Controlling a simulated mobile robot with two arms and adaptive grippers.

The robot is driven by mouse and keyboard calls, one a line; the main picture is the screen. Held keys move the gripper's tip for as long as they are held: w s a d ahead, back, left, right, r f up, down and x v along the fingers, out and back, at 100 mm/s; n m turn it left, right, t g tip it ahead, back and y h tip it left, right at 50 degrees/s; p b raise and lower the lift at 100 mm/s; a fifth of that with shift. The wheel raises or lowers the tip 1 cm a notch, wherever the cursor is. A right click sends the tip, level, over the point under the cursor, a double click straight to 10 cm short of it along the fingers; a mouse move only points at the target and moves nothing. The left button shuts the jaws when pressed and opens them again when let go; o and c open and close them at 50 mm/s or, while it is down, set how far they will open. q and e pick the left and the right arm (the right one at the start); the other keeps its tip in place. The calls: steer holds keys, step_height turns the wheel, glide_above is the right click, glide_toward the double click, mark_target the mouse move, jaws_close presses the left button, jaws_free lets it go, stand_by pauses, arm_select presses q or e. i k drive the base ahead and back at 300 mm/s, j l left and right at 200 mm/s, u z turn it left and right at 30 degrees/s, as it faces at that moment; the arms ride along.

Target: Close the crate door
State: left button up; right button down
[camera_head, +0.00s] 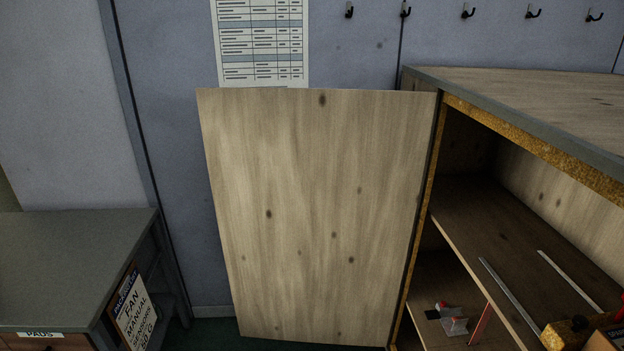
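The crate (536,125) is a wooden box with a grey-edged top at the right of the head view. Its front is open and shows a shelf inside. The crate door (315,215) is a light wooden panel with dark knots. It stands swung open to the left of the opening, with its right edge along the crate's left front edge. Neither of my grippers shows in this view.
A grey table (70,255) with a "FAN MANUAL" sign (134,312) stands at the left. Metal strips (512,300) lie on the crate's shelf, and small red and clear items (453,322) sit below it. A printed chart (262,42) and hooks are on the wall behind.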

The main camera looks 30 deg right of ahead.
mark_target(316, 191)
steer(key=i+z, duration=0.3)
steer(key=i, duration=0.2)
steer(key=i+j+z, duration=0.1)
steer(key=i+z, duration=0.15)
steer(key=i, duration=0.2)
steer(key=i+j+z, duration=0.3)
steer(key=i, duration=0.2)
steer(key=i+j+z, duration=0.3)
steer(key=i, duration=0.15)
steer(key=i+j, duration=0.1)
steer(key=i, duration=0.2)
steer(key=j+z, duration=0.1)
